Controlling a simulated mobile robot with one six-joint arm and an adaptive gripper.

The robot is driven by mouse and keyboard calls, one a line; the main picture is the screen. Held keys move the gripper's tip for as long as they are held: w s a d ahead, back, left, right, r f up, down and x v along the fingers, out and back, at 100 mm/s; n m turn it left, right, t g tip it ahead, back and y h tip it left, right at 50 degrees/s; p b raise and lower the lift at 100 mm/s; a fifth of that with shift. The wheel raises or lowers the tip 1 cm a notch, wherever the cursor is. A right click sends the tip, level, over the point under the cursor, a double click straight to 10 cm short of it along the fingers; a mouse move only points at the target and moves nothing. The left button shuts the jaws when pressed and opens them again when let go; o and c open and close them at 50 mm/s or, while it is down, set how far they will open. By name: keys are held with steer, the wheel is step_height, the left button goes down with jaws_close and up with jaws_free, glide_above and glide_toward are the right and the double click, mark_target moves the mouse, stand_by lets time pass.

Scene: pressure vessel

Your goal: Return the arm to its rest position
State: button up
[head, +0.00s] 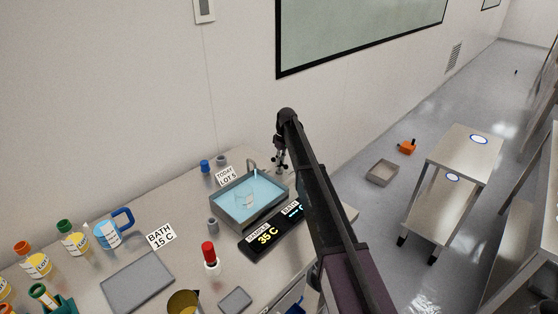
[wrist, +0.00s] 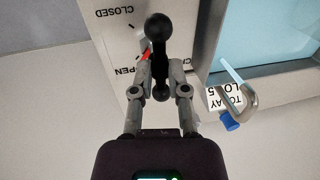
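My arm reaches across the head view, and my gripper (head: 281,163) hangs at its far end, behind the right rear corner of the water bath (head: 232,222). In the wrist view my gripper (wrist: 160,75) has its two fingers apart. A black handle with ball ends (wrist: 158,27) shows between them, in front of a pale plate (wrist: 112,38) lettered CLOSED and OPEN. The fingers look spread to either side of the handle's narrow stem. Whether either finger touches it is hard to tell.
The bench (head: 194,205) holds a red-capped bottle (head: 211,257), a black display (head: 272,234), a blue jug (head: 108,234), a grey pad (head: 137,282) and several bottles. The bath's bent metal tube (wrist: 247,105) is near my gripper. A table (head: 463,151) stands right.

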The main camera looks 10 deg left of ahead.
steer(key=o, duration=0.4)
